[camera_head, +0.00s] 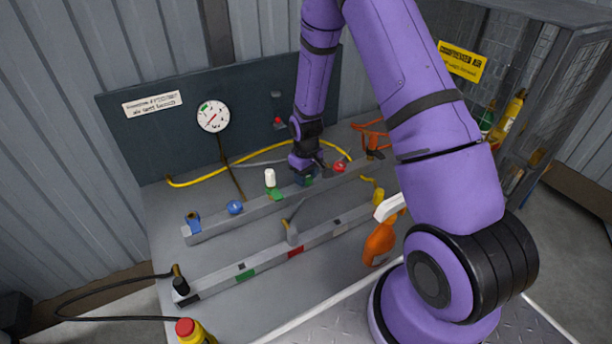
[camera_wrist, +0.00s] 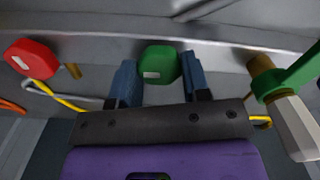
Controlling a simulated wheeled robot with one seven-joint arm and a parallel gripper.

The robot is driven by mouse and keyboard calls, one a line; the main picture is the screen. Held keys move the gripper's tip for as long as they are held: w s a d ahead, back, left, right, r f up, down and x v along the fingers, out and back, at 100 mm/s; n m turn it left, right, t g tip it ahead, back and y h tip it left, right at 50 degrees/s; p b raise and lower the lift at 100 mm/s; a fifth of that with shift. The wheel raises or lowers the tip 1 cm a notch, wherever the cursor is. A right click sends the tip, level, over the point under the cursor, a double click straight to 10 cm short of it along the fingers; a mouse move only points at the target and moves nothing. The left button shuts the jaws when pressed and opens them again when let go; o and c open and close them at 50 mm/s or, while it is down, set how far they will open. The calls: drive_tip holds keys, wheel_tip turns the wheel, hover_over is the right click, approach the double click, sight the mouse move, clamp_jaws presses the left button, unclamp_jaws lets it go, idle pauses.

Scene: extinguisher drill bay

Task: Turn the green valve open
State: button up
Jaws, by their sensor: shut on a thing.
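The green valve (camera_wrist: 160,64) is a round knob with a small white mark on its face. It sits on a grey rail in front of me in the wrist view. My gripper (camera_wrist: 158,66) has its blue fingers on both sides of the knob and is shut on it. In the head view my gripper (camera_head: 307,180) reaches down to the rear rail (camera_head: 250,217). Only a small bit of green shows there, as my wrist and fingers hide most of the knob.
A red knob (camera_head: 339,167) stands right of my gripper. A green lever with a white handle (camera_head: 270,178) and a blue knob (camera_head: 235,207) stand left of it. A dial gauge (camera_head: 213,116) is behind. An orange spray bottle (camera_head: 380,242) and a front rail (camera_head: 262,265) are nearer.

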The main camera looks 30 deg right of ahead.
idle(0.3)
drive_tip(key=o, duration=0.9)
drive_tip(key=shift+o, duration=0.2)
wheel_tip(320, 180, up, 11)
drive_tip(key=shift+f, duration=0.1)
